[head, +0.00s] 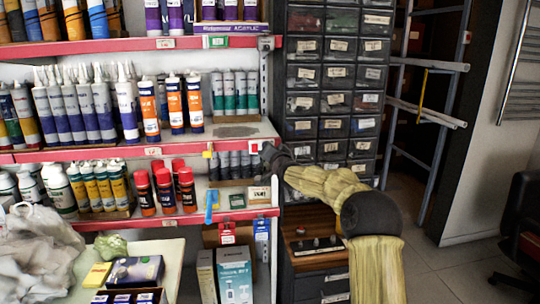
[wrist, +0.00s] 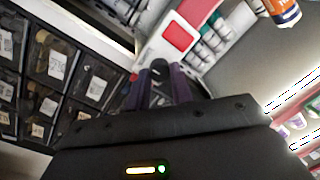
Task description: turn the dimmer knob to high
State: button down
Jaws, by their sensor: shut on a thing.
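The dimmer knob (wrist: 160,66) is small, dark and round, and shows between my fingers in the wrist view. My gripper (wrist: 161,83) has two purple fingers, one on each side of the knob, shut on it. The knob itself is hidden there behind the gripper. The knob's pointer and any high or low marks cannot be made out.
Shelves with red edges (head: 150,150) hold bottles and cartridges left of my gripper. A drawer cabinet (head: 333,75) stands close behind and to the right. Open floor (head: 450,265) lies at the right.

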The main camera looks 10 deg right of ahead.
jog(key=shift+f+m, duration=0.25)
jog(key=shift+m, duration=0.25)
jog(key=c, duration=1.2)
grip_release()
jog(key=shift+r, duration=0.15)
jog(key=s+d+b, duration=0.2)
jog(key=s, duration=1.5)
jog(key=shift+s, duration=0.15)
